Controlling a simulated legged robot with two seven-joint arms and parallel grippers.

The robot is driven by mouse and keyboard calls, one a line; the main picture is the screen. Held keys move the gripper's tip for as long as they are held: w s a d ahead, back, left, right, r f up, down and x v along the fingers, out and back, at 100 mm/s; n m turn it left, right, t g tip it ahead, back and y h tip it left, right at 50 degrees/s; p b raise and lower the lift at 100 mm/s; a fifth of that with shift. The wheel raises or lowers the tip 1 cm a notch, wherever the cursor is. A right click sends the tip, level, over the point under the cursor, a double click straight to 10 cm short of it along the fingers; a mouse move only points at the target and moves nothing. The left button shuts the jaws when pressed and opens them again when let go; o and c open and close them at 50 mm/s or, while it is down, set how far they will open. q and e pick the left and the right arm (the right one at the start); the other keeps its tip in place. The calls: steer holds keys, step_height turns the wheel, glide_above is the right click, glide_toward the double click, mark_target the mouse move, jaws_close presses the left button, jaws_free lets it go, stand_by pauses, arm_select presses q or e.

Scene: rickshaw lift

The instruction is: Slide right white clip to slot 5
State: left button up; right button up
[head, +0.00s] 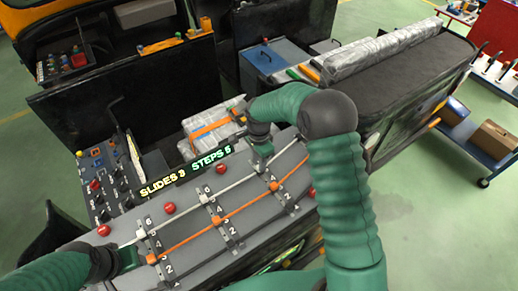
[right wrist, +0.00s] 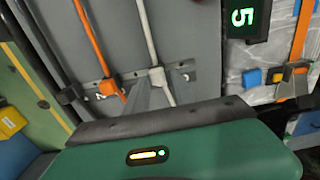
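A grey panel (head: 190,225) carries a white rod (head: 180,213) and an orange rod (head: 245,207), crossing three numbered slot scales. White clips show at the left scale (head: 141,233) and middle scale (head: 206,198). The right white clip is largely hidden by my right gripper (head: 263,162), which points down at the white rod by the right scale. Orange clips sit on the orange rod; the right one (head: 274,186) also shows in the right wrist view (right wrist: 108,88).
A lit sign (head: 186,172) reads "SLIDES 3 STEPS 5". Several red buttons (head: 169,208) stand on the panel. A knob console (head: 103,185) is at left, and a silver wrapped package (head: 210,125) lies behind the panel. Open green floor (head: 430,200) is at right.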

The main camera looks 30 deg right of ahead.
arm_select(q)
steer(key=f+b, duration=0.2)
steer(key=f, duration=0.1)
steer(key=shift+s+b, duration=0.2)
steer(key=shift+b, duration=0.15)
arm_select(e)
step_height(320, 180, up, 15)
steer(key=shift+s, duration=0.15)
steer(key=shift+d, duration=0.1)
